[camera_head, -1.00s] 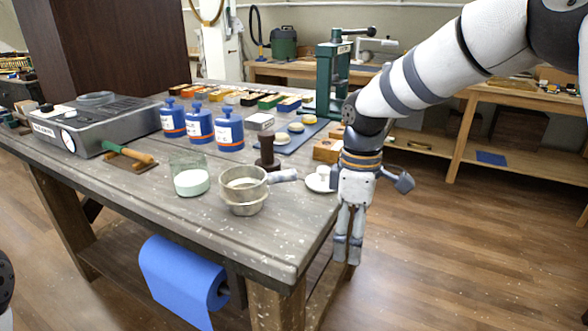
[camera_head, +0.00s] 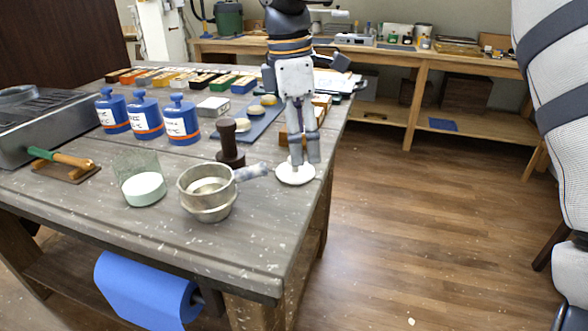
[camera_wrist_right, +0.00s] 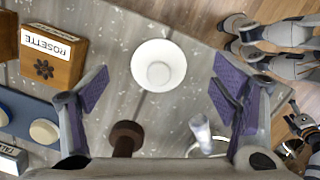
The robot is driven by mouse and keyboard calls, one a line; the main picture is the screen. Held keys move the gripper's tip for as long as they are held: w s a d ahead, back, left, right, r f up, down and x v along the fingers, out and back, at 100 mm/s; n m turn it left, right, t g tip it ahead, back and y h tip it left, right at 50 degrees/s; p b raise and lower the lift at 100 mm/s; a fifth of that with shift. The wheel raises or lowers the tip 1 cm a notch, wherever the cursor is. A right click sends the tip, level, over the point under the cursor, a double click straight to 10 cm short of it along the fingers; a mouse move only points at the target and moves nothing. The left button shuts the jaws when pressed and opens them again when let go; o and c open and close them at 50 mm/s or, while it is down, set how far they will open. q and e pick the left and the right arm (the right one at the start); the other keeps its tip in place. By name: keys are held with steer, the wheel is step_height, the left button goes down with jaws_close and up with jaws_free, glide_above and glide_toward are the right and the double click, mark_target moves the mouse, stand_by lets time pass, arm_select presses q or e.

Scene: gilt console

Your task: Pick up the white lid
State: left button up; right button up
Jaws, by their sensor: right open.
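The white lid (camera_head: 290,178) lies on the bench top near its right edge, round with a raised middle. In the right wrist view the lid (camera_wrist_right: 158,65) appears whole, between and a little beyond the finger pads. My right gripper (camera_head: 304,158) points down over the lid in the head view, its fingers hiding part of it. In the right wrist view the gripper (camera_wrist_right: 162,88) is open with nothing between its fingers. I cannot tell exactly how high the fingertips are above the lid.
A wooden block marked ROSETTE (camera_wrist_right: 50,55) is close by. A glass of white powder (camera_head: 143,188) and blue bottles (camera_head: 182,122) stand further left. The bench's right edge is near.

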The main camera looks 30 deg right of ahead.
mark_target(285, 172)
steer(key=f, duration=0.4)
steer(key=shift+w+a+f, duration=0.3)
steer(key=shift+a, duration=0.05)
steer(key=c, duration=1)
